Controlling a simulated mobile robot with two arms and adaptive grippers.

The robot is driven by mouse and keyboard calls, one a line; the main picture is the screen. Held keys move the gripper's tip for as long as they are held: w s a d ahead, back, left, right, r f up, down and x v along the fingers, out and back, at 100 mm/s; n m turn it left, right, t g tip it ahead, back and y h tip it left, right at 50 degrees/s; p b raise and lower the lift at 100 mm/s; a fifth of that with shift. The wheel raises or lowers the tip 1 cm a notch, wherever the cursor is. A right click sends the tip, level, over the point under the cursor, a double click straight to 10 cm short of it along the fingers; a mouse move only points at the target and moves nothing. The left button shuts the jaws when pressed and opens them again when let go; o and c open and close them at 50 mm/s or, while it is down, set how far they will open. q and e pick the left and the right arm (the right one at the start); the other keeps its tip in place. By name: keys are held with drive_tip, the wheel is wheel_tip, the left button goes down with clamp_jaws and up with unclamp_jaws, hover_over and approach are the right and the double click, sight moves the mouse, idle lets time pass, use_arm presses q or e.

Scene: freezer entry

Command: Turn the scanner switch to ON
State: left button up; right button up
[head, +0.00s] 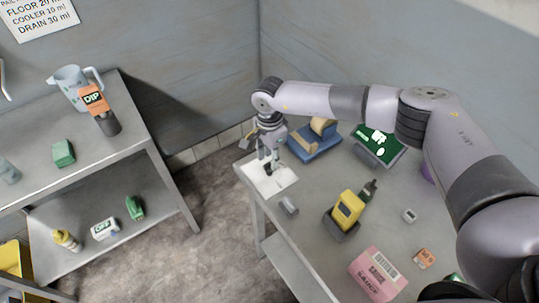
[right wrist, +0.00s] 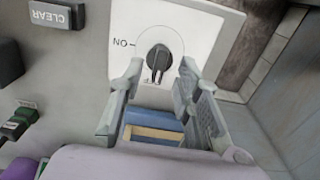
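The switch is a black rotary knob (right wrist: 158,58) on a white plate (right wrist: 200,22), seen in the right wrist view. The word ON and a short mark (right wrist: 123,43) are printed to the left of the knob. The knob's narrow grip points down the picture, not at the ON mark. The white plate (head: 281,181) lies at the table's left corner in the head view. My right gripper (head: 268,164) is over it, fingers pointing down. In the right wrist view its two fingers (right wrist: 160,78) are apart, one on each side of the knob's lower end; contact is unclear. My left gripper is not in view.
A blue and tan object (head: 314,142) stands close behind the right gripper. A yellow device (head: 348,208) sits in a dark holder. A pink box (head: 377,274) is at the front. A CLEAR key (right wrist: 50,14) shows too.

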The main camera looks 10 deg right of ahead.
drive_tip(key=shift+f, duration=0.75)
drive_tip(key=shift+c, duration=0.3)
clamp_jaws()
